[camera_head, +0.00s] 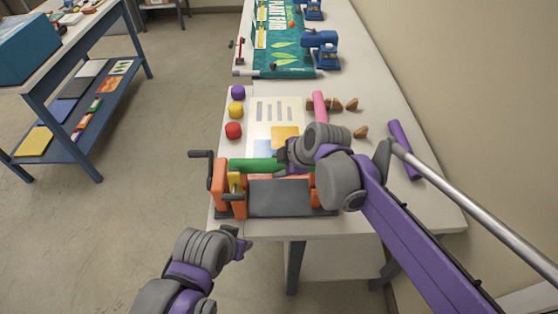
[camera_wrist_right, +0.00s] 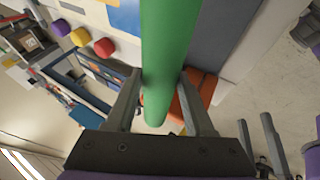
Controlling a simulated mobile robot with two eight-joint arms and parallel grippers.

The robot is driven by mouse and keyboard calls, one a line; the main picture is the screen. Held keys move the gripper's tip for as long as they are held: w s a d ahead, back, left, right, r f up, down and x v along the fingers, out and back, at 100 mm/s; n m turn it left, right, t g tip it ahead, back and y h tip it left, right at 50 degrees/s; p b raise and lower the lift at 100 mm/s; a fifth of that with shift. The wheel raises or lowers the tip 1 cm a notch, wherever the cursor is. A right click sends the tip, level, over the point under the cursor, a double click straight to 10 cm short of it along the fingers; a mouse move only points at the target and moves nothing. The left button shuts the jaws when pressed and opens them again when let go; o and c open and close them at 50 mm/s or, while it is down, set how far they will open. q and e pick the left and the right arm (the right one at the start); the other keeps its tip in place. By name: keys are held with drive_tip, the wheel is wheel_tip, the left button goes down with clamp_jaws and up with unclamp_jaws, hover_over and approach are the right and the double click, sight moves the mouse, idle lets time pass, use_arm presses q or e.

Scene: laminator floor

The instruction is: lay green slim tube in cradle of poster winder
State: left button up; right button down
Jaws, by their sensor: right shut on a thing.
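The green slim tube (camera_head: 250,166) lies sideways over the back of the poster winder (camera_head: 280,198), which has orange end blocks, a grey plate and a black crank at its left. I cannot tell whether the tube touches the cradle. My right gripper (camera_head: 284,160) is shut on the tube. In the right wrist view the green tube (camera_wrist_right: 166,60) passes between the two fingers of the right gripper (camera_wrist_right: 162,88), and an orange part of the winder shows behind it. My left gripper (camera_head: 243,246) is in front of the table, away from the winder; its jaws are unclear.
A pink tube (camera_head: 319,107) and a purple tube (camera_head: 403,148) lie on the white table (camera_head: 375,110). Wooden pieces (camera_head: 352,104) lie between them. Purple, yellow and red knobs (camera_head: 234,130) line the left edge. Blue machines (camera_head: 321,50) stand farther back.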

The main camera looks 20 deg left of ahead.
wheel_tip(320, 180, down, 6)
drive_tip(key=b, duration=0.3)
drive_tip(key=shift+r, duration=0.2)
use_arm(q)
drive_tip(key=shift+s+f+b, duration=0.25)
drive_tip(key=shift+f, duration=0.7)
drive_tip(key=shift+s+f+b, duration=0.2)
drive_tip(key=shift+f, duration=0.8)
drive_tip(key=shift+s+f+b, duration=0.25)
drive_tip(key=shift+f, duration=0.7)
use_arm(e)
drive_tip(key=shift+f, duration=0.95)
drive_tip(key=shift+c, duration=1)
unclamp_jaws()
use_arm(q)
drive_tip(key=shift+w+r+p, duration=0.1)
drive_tip(key=shift+r+p, duration=0.3)
drive_tip(key=shift+r, duration=0.05)
use_arm(e)
drive_tip(key=v, duration=1.1)
